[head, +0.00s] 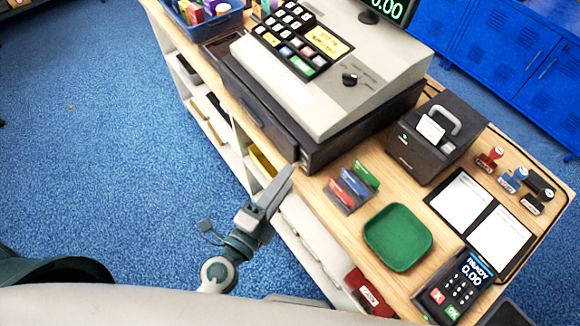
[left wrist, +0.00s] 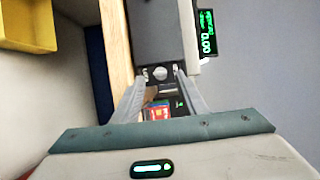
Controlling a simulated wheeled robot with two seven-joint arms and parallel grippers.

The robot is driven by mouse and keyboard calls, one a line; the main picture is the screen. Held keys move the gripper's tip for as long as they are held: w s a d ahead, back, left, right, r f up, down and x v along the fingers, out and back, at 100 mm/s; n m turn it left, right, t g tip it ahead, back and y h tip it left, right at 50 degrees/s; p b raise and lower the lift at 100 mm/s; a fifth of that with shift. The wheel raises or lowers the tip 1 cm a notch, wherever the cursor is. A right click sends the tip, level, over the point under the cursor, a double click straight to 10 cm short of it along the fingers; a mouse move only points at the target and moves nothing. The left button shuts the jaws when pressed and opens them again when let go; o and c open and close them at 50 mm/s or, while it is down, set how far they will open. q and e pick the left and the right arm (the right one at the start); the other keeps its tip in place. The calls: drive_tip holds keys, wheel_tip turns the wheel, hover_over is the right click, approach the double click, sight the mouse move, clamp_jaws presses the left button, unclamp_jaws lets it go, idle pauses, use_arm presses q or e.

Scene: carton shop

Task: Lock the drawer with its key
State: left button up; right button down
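The dark cash drawer (head: 318,142) sits under the grey register on the wooden counter. Its long front faces the blue floor and appears close to flush; I cannot tell whether it is fully shut. My left gripper (head: 289,174) is just off the near front corner of the drawer. In the left wrist view its fingers (left wrist: 163,76) are apart, with a small round silver piece (left wrist: 161,73) on the dark face between their tips. I cannot tell whether that piece is the lock or the key's head. No key shows clearly. My right gripper is not in view.
On the counter are the register (head: 325,95), a card holder (head: 352,187), a green tray (head: 398,237), a black printer (head: 433,138), stamps (head: 513,180) and a payment terminal (head: 455,287). White shelves (head: 310,235) are under the counter edge. The floor to the left is clear.

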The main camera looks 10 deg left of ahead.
sight(297, 165)
use_arm(q)
drive_tip(key=x, duration=0.3)
drive_tip(key=shift+p, duration=0.3)
clamp_jaws()
drive_tip(key=m+b, duration=0.2)
drive_tip(key=b, duration=0.1)
drive_tip(key=m+t+h+b, duration=0.1)
drive_tip(key=m+b, duration=0.1)
drive_tip(key=b, duration=0.1)
drive_tip(key=shift+f+b, duration=0.25)
drive_tip(key=shift+b, duration=0.15)
